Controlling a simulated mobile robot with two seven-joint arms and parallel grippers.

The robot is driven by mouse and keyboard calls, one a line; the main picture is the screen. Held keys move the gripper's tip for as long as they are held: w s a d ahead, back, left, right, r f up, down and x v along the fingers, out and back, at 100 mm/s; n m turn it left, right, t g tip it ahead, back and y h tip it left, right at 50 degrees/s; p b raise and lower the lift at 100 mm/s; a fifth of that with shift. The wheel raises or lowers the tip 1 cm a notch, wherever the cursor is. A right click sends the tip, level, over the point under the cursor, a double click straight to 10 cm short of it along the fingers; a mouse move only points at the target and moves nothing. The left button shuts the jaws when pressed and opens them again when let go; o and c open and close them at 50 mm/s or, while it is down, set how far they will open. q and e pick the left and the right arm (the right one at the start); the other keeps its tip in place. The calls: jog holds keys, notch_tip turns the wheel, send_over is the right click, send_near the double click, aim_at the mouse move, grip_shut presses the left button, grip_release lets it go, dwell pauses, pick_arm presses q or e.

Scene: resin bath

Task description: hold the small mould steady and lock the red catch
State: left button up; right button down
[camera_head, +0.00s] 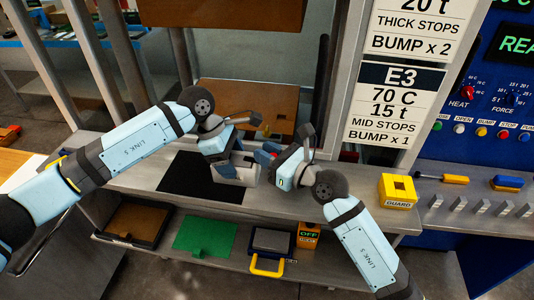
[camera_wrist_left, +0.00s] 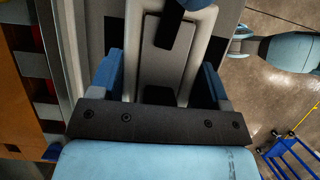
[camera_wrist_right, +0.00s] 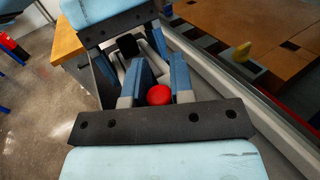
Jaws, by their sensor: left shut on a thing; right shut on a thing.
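The small mould (camera_wrist_left: 168,60) is a light grey frame with a darker middle, seen between the blue fingers of my left gripper (camera_wrist_left: 158,85). My left gripper is shut on it. In the head view the mould (camera_head: 246,174) is on or just above the bench shelf, partly hidden by my grippers. My right gripper (camera_wrist_right: 158,82) has its blue fingers on either side of the round red catch (camera_wrist_right: 160,95) and is shut on it. In the head view my right gripper (camera_head: 268,157) comes to the mould from the right. Whether the catch is locked cannot be told.
A black mat (camera_head: 175,173) lies on the shelf left of the mould. A brown plate (camera_head: 225,100) stands behind. A yellow guard block (camera_head: 397,190) is at right. Below are a brown tray (camera_head: 133,222), a green plate (camera_head: 204,236) and a grey yellow-handled plate (camera_head: 271,242). Metal posts flank the press.

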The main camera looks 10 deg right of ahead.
jog(key=shift+w+d+n+g+y, duration=0.1)
jog(key=shift+w+n+g+y, duration=0.05)
jog(key=shift+n+g+y, duration=0.5)
jog(key=c, duration=1)
grip_release()
jog(key=v, duration=1.2)
jog(key=shift+r, duration=0.1)
